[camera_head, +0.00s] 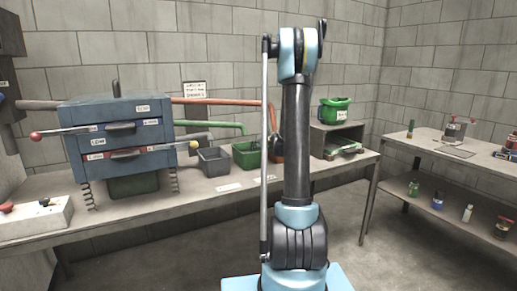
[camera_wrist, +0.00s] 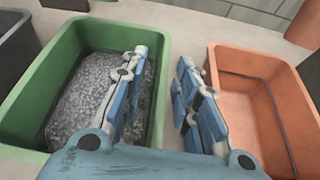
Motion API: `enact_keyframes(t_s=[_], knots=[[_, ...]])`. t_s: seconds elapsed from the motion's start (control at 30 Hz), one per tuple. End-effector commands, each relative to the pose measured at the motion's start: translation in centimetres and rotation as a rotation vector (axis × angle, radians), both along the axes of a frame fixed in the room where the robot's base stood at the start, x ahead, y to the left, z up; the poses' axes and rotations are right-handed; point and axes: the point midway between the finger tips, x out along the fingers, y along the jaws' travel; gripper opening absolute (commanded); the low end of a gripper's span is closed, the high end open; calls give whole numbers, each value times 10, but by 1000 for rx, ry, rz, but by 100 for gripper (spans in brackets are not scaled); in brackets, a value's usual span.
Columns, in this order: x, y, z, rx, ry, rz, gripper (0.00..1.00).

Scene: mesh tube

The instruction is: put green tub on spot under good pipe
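A green tub (camera_head: 246,155) stands on the workbench between a grey tub (camera_head: 213,161) and an orange tub (camera_head: 277,148), which my arm partly hides. In the wrist view the green tub (camera_wrist: 20,112) holds grey gravel-like material. The orange tub (camera_wrist: 275,62) beside it looks empty there. My gripper (camera_wrist: 160,62) is open, its left finger over the green tub and its right finger by the orange tub's near wall. I see nothing held between the fingers. Grey (camera_head: 193,137), green (camera_head: 215,125) and orange (camera_head: 220,101) pipes run from the blue machine (camera_head: 100,116) toward the tubs.
A dark tub (camera_head: 133,186) sits under the machine. A bright green container (camera_head: 335,109) with a label stands on a box (camera_head: 322,140) at the right of the bench. White labels (camera_head: 228,187) lie before the tubs. A sign (camera_head: 195,88) hangs behind. A second table (camera_head: 440,143) stands right.

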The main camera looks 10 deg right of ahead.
Motion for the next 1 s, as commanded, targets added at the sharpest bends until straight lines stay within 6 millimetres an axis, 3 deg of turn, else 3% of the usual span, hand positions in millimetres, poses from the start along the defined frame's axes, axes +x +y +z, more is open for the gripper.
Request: enact_keyframes(t_s=[0.37,1.0], knots=[[-15,-6,6,-2,1,0,28],[-92,-35,41,0,1,-2,28]])
